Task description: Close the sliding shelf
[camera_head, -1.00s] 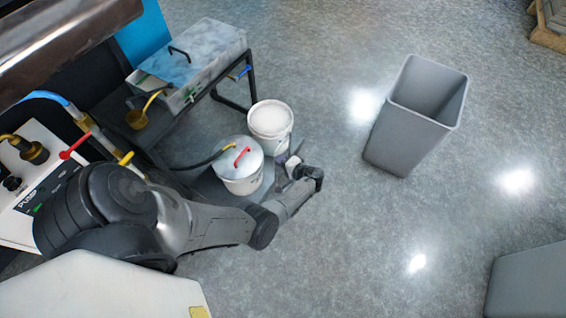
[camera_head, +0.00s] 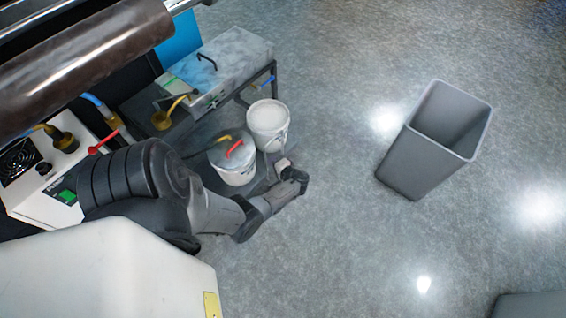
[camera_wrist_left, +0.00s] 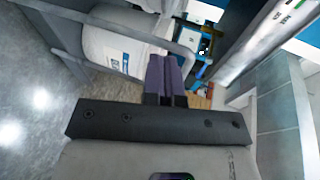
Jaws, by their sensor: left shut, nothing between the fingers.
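The sliding shelf (camera_head: 203,172) is a low dark grey plate beneath the metal frame table, still reaching out past it. A lidded white bucket (camera_head: 234,172) with a red handle and an open white bucket (camera_head: 268,128) stand on it. My left gripper (camera_head: 284,165) is at the shelf's outer end, beside the buckets. In the left wrist view its purple fingers (camera_wrist_left: 166,75) are shut with nothing between them, close against a grey bar (camera_wrist_left: 130,33) in front of a white bucket (camera_wrist_left: 112,52). Contact with the bar cannot be told for sure. My right gripper is not in view.
A metal box (camera_head: 222,68) with a black handle sits on the table above the shelf. A grey bin (camera_head: 430,150) stands on the floor to the right. A pump unit (camera_head: 45,185) is at the left. The floor between shelf and bin is clear.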

